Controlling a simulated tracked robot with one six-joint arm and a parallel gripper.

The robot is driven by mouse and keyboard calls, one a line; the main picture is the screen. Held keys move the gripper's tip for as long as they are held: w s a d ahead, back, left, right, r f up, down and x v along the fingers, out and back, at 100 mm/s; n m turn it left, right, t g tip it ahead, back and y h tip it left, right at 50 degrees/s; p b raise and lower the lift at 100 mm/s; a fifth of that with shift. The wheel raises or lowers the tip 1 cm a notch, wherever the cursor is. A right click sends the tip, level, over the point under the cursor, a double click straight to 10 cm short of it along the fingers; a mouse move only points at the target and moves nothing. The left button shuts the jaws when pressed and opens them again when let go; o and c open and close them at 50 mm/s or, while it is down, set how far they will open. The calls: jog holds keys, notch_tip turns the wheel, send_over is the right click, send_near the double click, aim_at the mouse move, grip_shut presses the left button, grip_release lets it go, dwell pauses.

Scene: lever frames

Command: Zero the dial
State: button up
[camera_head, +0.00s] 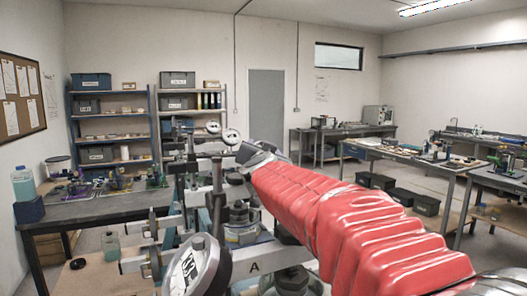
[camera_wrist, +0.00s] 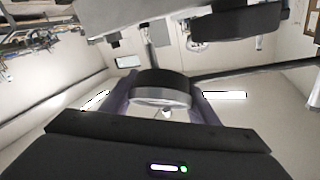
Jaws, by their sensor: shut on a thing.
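A large round dial (camera_head: 187,268) with a white face and dark markings is at the bottom of the head view, on a grey metal lever frame (camera_head: 262,256) marked "A". Its reading is too small and oblique to tell. Two smaller round gauges (camera_head: 231,136) stand on posts farther back. My arm in its red sleeve reaches over the frame; its grey wrist is near the posts, and the fingers are hidden there. In the wrist view my gripper (camera_wrist: 165,100) has its two purplish fingers on either side of a round black knob (camera_wrist: 160,79) with a silver rim, shut on it.
A dark workbench (camera_head: 105,205) with a bottle (camera_head: 24,184) and small parts is at left. Shelves (camera_head: 110,130) stand behind. Posts and clamps crowd the frame.

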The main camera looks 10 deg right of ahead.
jog(key=shift+r+n+t+y, duration=0.3)
jog(key=shift+n+y, duration=0.2)
jog(key=shift+n, duration=0.1)
jog(key=shift+a+n+y, duration=0.15)
jog(key=shift+n+y, duration=0.25)
jog(key=shift+n, duration=0.1)
jog(key=shift+f, duration=0.1)
jog(key=o, duration=1)
jog(key=shift+f, duration=0.1)
jog(key=shift+o, duration=0.2)
jog(key=shift+s, duration=0.1)
jog(key=s+a, duration=0.1)
jog(key=s, duration=1.2)
jog(key=shift+s+a+f, duration=0.25)
jog(key=shift+f, duration=0.05)
